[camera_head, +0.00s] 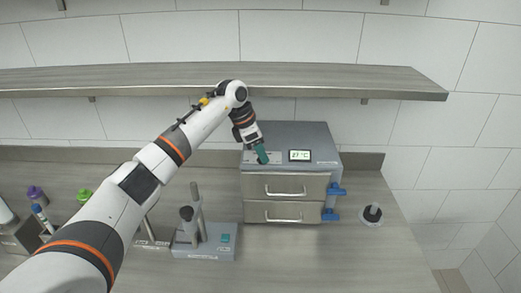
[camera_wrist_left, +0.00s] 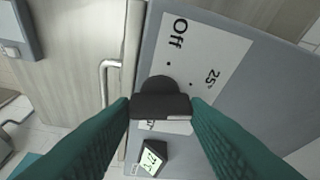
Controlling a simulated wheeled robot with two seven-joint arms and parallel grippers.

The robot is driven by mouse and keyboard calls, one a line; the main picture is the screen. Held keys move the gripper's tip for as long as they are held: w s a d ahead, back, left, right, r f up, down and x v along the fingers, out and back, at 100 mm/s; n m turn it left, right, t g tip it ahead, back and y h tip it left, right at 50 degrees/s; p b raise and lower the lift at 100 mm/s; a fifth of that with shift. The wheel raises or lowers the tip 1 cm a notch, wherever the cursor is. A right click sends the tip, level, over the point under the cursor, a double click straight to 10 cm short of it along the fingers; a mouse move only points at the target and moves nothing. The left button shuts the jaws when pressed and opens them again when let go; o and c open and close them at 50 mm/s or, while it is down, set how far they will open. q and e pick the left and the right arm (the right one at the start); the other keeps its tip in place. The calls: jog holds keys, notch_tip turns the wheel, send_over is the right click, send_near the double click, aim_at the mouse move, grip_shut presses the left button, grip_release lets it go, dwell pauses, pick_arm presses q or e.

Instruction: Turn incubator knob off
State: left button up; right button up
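The incubator (camera_head: 290,133) is a grey box with two drawers on the counter. In the left wrist view its black knob (camera_wrist_left: 160,98) sits on a white label printed "Off" and "25°". My left gripper (camera_head: 263,158) reaches down to the incubator's top at its front left. In the left wrist view its two teal fingers (camera_wrist_left: 161,103) meet opposite edges of the knob, with no clear gap on either side. The lit display (camera_head: 300,155) reads about 27 °C in the head view. My right gripper is not in view.
A long shelf (camera_head: 330,80) runs above the incubator. A grey device with a post (camera_head: 205,246) stands at its left, and several bottles (camera_head: 36,194) stand farther left. Blue handles (camera_head: 333,202) project at the incubator's right side. Bare counter (camera_head: 300,265) lies in front.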

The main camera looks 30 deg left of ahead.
pick_arm(q)
jog(key=c, duration=0.3)
jog(key=n+t+y+b, duration=0.1)
jog(key=n, duration=0.4)
jog(key=n+y+b, duration=0.1)
jog(key=n, duration=0.1)
jog(key=shift+s+d+f+n+y, duration=0.1)
jog(key=shift+d+n+y, duration=0.05)
jog(key=shift+n+y, duration=0.15)
jog(key=n+y+b, duration=0.1)
jog(key=n, duration=0.1)
jog(key=n+b, duration=0.1)
jog(key=n, duration=0.1)
jog(key=shift+d+t+y, duration=0.15)
jog(key=shift+t+y, duration=0.15)
jog(key=shift+y, duration=0.1)
jog(key=shift+n+y+b, duration=0.55)
jog(key=shift+n+y, duration=0.05)
jog(key=shift+n, duration=1.1)
